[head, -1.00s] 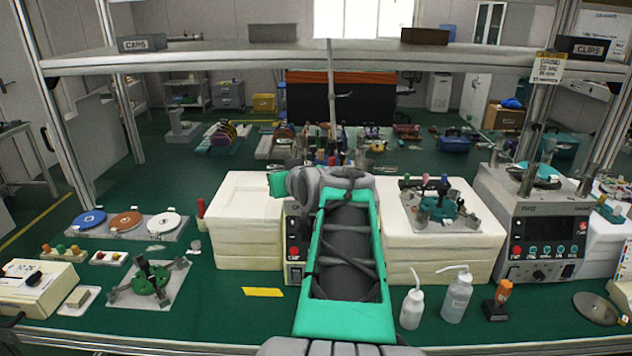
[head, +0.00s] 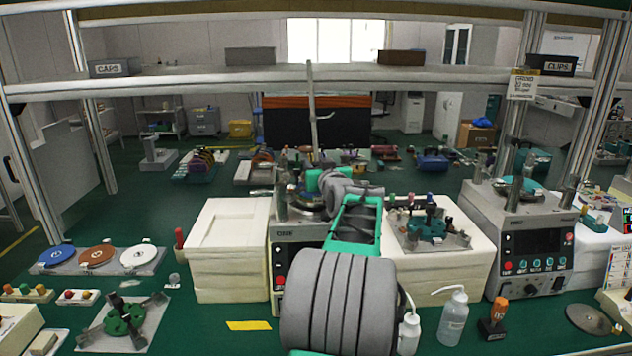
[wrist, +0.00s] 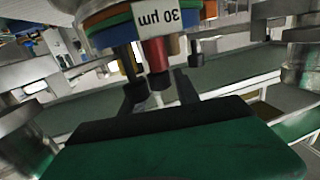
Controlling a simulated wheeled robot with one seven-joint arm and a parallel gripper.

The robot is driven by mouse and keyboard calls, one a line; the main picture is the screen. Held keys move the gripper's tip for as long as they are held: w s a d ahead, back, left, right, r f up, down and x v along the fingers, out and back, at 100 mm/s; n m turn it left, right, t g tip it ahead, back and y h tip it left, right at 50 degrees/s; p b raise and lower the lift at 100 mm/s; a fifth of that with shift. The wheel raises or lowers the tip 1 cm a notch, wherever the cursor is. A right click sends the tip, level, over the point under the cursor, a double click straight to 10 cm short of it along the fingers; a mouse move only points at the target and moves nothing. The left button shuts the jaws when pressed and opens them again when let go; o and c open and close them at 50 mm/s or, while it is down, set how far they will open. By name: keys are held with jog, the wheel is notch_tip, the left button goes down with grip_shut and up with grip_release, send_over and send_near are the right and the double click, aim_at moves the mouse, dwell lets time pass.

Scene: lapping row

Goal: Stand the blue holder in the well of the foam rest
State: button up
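My gripper shows in the wrist view (wrist: 160,90), with two dark fingers standing apart. A red post with a dark end shows between them; I cannot tell whether they touch it. Just above is a round stack with blue and green bands and an upside-down "30 µm" label (wrist: 165,18). In the head view my arm reaches toward the left polishing machine (head: 294,262) and hides the fingertips. I cannot pick out the blue holder for certain.
A teal fixture with coloured knobs (head: 430,226) sits on the right foam block. A second machine (head: 520,255) stands farther right. White bottles (head: 454,318) stand in front. A green fixture (head: 124,319) and coloured discs (head: 98,256) lie at left. A shelf (head: 200,86) crosses above.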

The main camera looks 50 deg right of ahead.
jog(key=shift+w+d, duration=0.15)
jog(key=shift+w, duration=0.1)
grip_shut()
dwell(1.2)
jog(key=shift+r, duration=0.25)
